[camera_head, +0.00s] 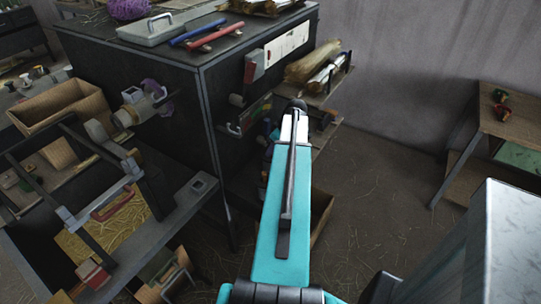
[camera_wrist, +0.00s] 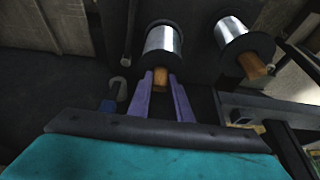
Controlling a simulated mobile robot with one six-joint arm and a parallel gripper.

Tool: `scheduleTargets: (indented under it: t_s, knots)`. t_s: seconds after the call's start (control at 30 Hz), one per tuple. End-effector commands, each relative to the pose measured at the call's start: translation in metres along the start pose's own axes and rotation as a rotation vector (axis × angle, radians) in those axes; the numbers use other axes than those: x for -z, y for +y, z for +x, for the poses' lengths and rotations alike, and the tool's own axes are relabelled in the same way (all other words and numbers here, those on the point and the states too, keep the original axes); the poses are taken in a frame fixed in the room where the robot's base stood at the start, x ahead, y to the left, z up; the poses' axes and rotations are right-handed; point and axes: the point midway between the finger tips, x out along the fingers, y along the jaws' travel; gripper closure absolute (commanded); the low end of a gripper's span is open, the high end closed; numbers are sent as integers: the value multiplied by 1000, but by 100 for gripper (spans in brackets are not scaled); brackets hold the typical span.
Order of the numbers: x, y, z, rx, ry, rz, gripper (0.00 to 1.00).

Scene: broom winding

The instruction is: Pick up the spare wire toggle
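In the wrist view, a small brown wooden toggle (camera_wrist: 161,79) hangs just below a silver wire spool (camera_wrist: 164,39) on a dark panel. A second, similar wooden toggle (camera_wrist: 252,66) sits under another silver spool (camera_wrist: 231,31) to the right. I cannot tell which toggle is the spare one. My gripper (camera_wrist: 162,76) has its two purple fingers apart, one on each side of the first toggle. The tips look very close to it; contact cannot be told. In the head view my teal arm reaches to the dark cabinet's right side, and the toggles and fingertips cannot be made out.
The dark cabinet (camera_head: 130,75) carries red and blue handled tools and a grey case (camera_head: 170,26) on top. Shelves with straw bundles (camera_head: 312,62) lie beyond my arm. A wooden table (camera_head: 513,115) stands at the right. The floor between is open, with loose straw.

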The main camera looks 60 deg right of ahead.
Motion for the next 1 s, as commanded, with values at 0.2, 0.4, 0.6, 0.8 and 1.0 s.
scheduleTargets:
  t_s: [0.2, 0.4, 0.6, 0.8, 1.0]
  knots:
    - [0, 0, 0, 0, 0, 0, 95]
    - [0, 0, -1, 0, 0, 0, 95]
    - [2, 1, -6, -1, 1, 0, 95]
    - [7, 0, -18, -1, 1, 0, 95]
    - [7, 0, -35, -2, 0, 2, 95]
